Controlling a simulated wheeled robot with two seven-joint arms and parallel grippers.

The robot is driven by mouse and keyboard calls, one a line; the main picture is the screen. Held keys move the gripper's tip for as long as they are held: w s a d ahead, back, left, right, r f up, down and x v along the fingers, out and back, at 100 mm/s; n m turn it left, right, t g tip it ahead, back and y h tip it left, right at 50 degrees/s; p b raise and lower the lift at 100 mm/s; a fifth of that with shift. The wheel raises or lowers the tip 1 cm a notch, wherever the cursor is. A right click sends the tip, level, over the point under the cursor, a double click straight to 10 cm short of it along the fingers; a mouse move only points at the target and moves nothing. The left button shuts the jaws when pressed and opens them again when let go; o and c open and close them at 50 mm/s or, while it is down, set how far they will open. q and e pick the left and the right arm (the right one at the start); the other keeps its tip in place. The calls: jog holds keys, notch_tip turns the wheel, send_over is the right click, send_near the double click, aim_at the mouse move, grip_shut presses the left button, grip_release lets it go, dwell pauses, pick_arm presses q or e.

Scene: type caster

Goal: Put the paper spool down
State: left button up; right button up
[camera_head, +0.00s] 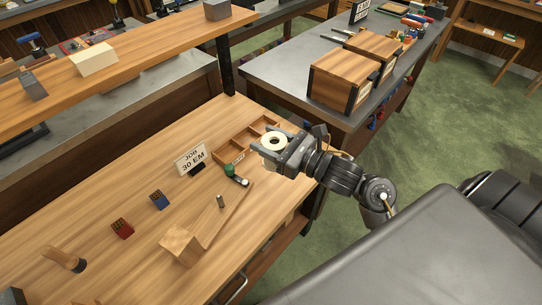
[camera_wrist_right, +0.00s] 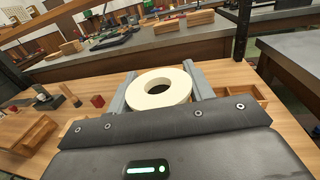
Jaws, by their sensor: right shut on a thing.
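The paper spool (camera_head: 273,141) is a pale ring with a round hole in its middle. My right gripper (camera_head: 271,145) is shut on it over the far right part of the wooden table (camera_head: 110,195). In the right wrist view the spool (camera_wrist_right: 158,88) sits between the two grey fingers, its hole facing up. I cannot tell from the pictures whether its underside touches anything. My left gripper is not in view.
A divided wooden tray (camera_head: 233,148) lies beside and partly under the right gripper. A "JOB 30 EM" sign (camera_head: 191,159), a green-knobbed tool (camera_head: 236,175), a wooden composing piece (camera_head: 182,245), and blue (camera_head: 159,200) and red (camera_head: 122,229) blocks stand nearby. The table's left middle is clear.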

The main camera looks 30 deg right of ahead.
jog(key=w+d+f+h, duration=0.1)
jog(key=w+d+f, duration=0.1)
jog(key=w+f, duration=0.3)
jog(key=w+d+f+m+b, duration=0.1)
jog(key=w+d+f, duration=0.1)
jog(key=w+f, duration=0.3)
jog(key=w+d+f+t+h, duration=0.1)
jog(key=w+d+f, duration=0.2)
jog(key=w+f, duration=0.3)
jog(key=shift+f+m+h, duration=0.3)
jog(key=shift+f+m, duration=0.1)
jog(key=shift+f, duration=0.45)
jog(key=shift+b, duration=0.3)
